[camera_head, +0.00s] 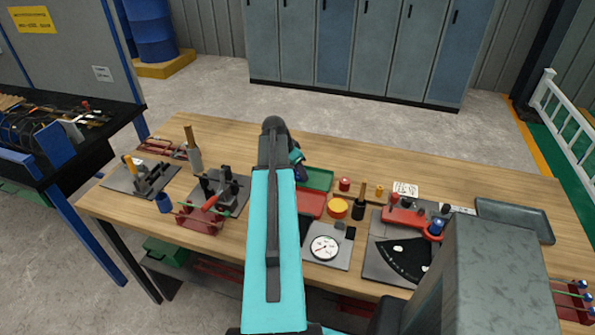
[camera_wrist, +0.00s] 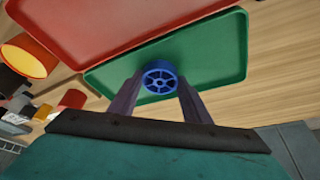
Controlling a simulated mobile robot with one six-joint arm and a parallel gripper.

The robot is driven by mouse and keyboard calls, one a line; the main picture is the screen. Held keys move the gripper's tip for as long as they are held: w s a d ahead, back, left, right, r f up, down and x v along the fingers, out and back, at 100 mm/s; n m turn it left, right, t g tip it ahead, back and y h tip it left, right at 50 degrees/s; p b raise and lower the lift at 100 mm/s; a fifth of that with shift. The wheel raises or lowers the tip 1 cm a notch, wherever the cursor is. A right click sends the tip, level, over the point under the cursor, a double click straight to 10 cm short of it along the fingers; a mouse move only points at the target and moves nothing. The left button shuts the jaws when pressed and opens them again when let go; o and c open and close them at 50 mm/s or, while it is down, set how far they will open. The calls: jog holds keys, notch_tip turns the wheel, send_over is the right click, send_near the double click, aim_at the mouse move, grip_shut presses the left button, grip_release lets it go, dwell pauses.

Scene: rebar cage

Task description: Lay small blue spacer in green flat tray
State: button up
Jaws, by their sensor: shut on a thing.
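The small blue spacer (camera_wrist: 160,79), a round spoked ring, sits between the two dark fingers of my gripper (camera_wrist: 158,88) in the wrist view. My gripper is shut on it. The green flat tray (camera_wrist: 215,62) lies behind the spacer in that view, and the spacer overlaps its surface. I cannot tell whether the spacer touches the tray. In the head view my gripper (camera_head: 300,174) is at the left side of the green tray (camera_head: 321,179).
A red tray (camera_head: 313,205) lies directly in front of the green one. A red cup (camera_head: 344,184), a yellow-orange cup (camera_head: 337,208) and a dial gauge plate (camera_head: 324,247) stand near. A grey tray (camera_head: 515,220) is at the right. A blue cylinder (camera_head: 164,203) stands at the left.

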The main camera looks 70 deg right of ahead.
jog(key=shift+f, duration=0.15)
jog(key=o, duration=1)
jog(key=shift+r, duration=0.2)
jog(key=shift+b+v, duration=2)
jog(key=shift+v, duration=3.95)
